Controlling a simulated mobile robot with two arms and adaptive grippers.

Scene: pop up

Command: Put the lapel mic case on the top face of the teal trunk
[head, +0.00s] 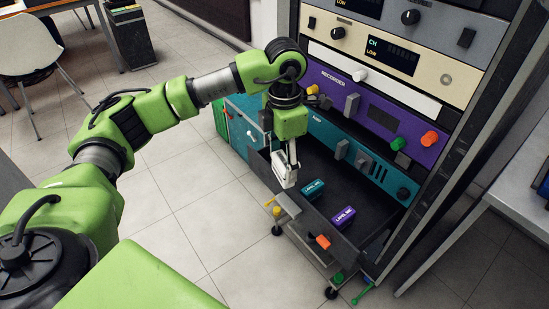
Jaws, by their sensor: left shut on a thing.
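My left gripper (287,168) points down over the left part of an open dark drawer. It is shut on a small pale block (284,176), which could be a lapel mic case; no label can be read on it. Inside the drawer lie a teal case (313,189) and a purple case (343,216), both with white lettering that seems to read "LAPEL MIC". What looks like the teal trunk (240,128) stands left of the rack, partly hidden behind my left arm. My right gripper is not in view.
The rack (375,110) has several knobs and panels and rises behind the drawer (345,246). A grey table (500,185) is at the right. A chair (25,55) stands at the far left. The tiled floor between is clear.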

